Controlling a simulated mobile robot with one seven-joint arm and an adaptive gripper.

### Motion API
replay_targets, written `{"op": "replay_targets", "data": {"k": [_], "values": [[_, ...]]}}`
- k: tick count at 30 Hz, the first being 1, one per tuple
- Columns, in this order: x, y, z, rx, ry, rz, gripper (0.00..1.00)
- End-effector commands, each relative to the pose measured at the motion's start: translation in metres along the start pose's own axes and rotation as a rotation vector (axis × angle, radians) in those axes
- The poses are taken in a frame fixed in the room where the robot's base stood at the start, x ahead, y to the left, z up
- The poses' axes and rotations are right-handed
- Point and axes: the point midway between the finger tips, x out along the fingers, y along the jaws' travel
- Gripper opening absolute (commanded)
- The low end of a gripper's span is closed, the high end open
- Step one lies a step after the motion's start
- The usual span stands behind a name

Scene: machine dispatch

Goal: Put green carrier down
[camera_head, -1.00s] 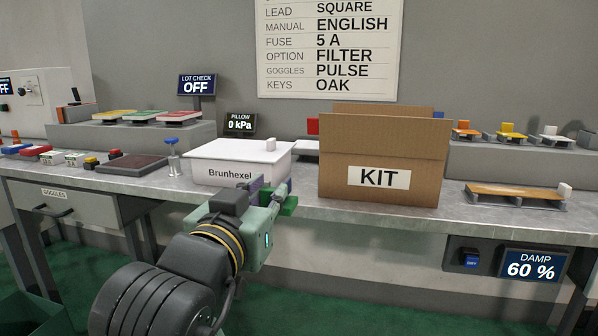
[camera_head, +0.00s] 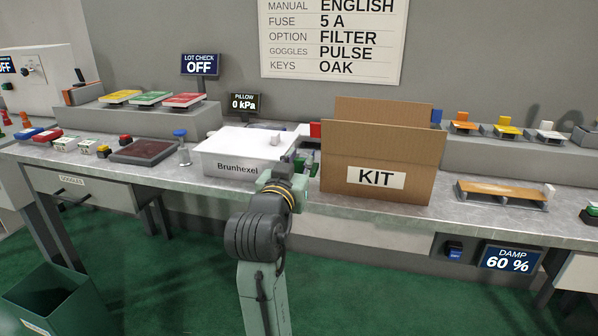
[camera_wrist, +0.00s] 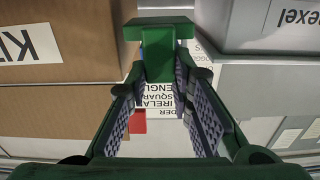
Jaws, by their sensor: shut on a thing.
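My gripper (camera_wrist: 160,100) is shut on the green carrier (camera_wrist: 158,55), a small green block with a wider crosspiece, seen between the fingertips in the wrist view. In the head view my gripper (camera_head: 299,166) reaches over the front edge of the bench at the gap between the white Brunhexel box and the KIT carton. The carrier (camera_head: 313,171) shows there only as a small green patch, partly hidden by my gripper. I cannot tell whether it touches the bench.
The white Brunhexel box (camera_head: 232,166) stands close on the left and the cardboard KIT carton (camera_head: 338,186) close on the right. A red block (camera_head: 315,130) is behind the gap. A wooden-topped tray (camera_head: 500,192) stands farther right. Bare bench (camera_head: 447,213) shows beside the carton.

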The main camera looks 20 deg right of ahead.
Motion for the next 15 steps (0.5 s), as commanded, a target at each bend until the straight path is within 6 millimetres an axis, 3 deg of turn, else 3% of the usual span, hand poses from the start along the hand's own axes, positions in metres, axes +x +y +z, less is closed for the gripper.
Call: {"op": "replay_targets", "data": {"k": [9, 15], "values": [[0.003, 0.001, 0.031, -0.002, -0.002, 0.001, 0.00], [0.003, 0.001, 0.035, -0.001, 0.001, 0.000, 0.00]]}}
